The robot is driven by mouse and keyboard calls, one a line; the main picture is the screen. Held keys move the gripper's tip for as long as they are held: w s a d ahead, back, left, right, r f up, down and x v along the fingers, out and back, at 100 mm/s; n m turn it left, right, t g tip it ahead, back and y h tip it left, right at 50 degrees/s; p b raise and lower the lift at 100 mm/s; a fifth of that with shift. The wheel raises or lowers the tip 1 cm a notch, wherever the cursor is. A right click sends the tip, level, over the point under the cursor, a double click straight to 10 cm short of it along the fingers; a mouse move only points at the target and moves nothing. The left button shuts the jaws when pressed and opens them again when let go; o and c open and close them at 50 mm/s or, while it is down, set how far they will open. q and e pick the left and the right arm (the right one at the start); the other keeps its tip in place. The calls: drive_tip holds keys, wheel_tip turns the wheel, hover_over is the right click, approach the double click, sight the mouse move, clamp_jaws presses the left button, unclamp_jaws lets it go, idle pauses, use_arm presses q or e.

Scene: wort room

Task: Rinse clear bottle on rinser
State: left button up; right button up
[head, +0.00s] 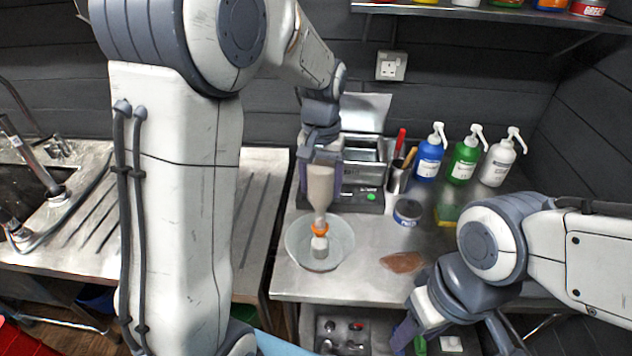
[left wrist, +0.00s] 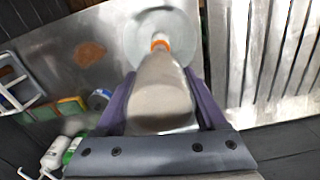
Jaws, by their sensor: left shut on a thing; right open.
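My left gripper (head: 320,170) is shut on the clear bottle (head: 320,187), which looks greyish and has an orange neck ring. The bottle is upside down, neck pointing down, over the rinser (head: 342,243), a round pale bowl with a white centre piece. The neck is at the centre piece; I cannot tell whether they touch. In the left wrist view the bottle (left wrist: 162,95) lies between the fingers, with its neck over the rinser bowl (left wrist: 137,40). My right gripper (head: 425,335) is open and empty at the lower right, in front of the counter edge.
A reddish-brown patch (head: 401,262) lies on the counter right of the rinser. A sink (head: 30,190) is at left.

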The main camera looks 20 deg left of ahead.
use_arm(q)
drive_tip(key=shift+f+b, duration=0.55)
drive_tip(key=shift+f, duration=0.45)
drive_tip(key=shift+r, duration=0.15)
drive_tip(key=shift+r+p, duration=1)
drive_tip(key=shift+p, duration=0.1)
drive_tip(key=shift+f, duration=0.15)
